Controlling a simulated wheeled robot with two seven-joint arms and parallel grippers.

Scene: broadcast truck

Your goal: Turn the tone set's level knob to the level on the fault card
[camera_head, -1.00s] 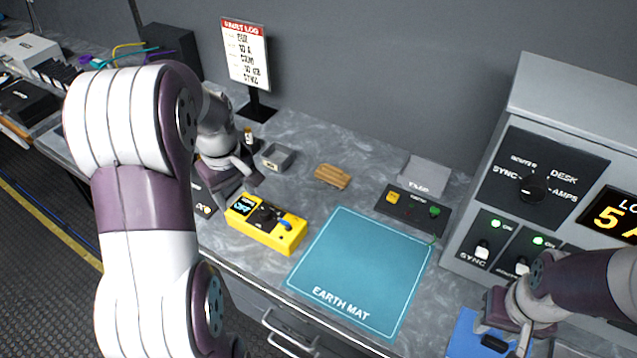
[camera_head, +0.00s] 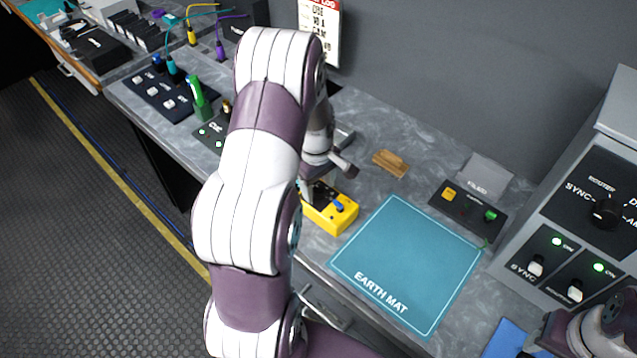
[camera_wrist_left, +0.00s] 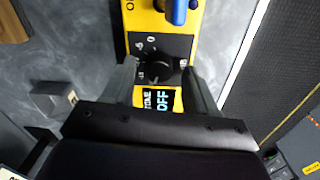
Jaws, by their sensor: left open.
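The yellow tone set (camera_head: 336,215) lies on the bench left of the earth mat, partly hidden by my left arm. In the left wrist view, its round black level knob (camera_wrist_left: 158,71) sits on a dark dial plate with small white marks, above a display (camera_wrist_left: 160,101) reading "TONE OFF". My left gripper (camera_wrist_left: 161,68) is open, with one finger on each side of the knob; I cannot tell if they touch it. My right gripper (camera_head: 548,342) is at the lower right.
A blue switch (camera_head: 339,206) is on the tone set. The teal earth mat (camera_head: 410,265) lies right of it. A wooden block (camera_head: 391,163) and a small panel with lit buttons (camera_head: 468,208) stand behind. A grey rack (camera_head: 580,200) blocks the right side.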

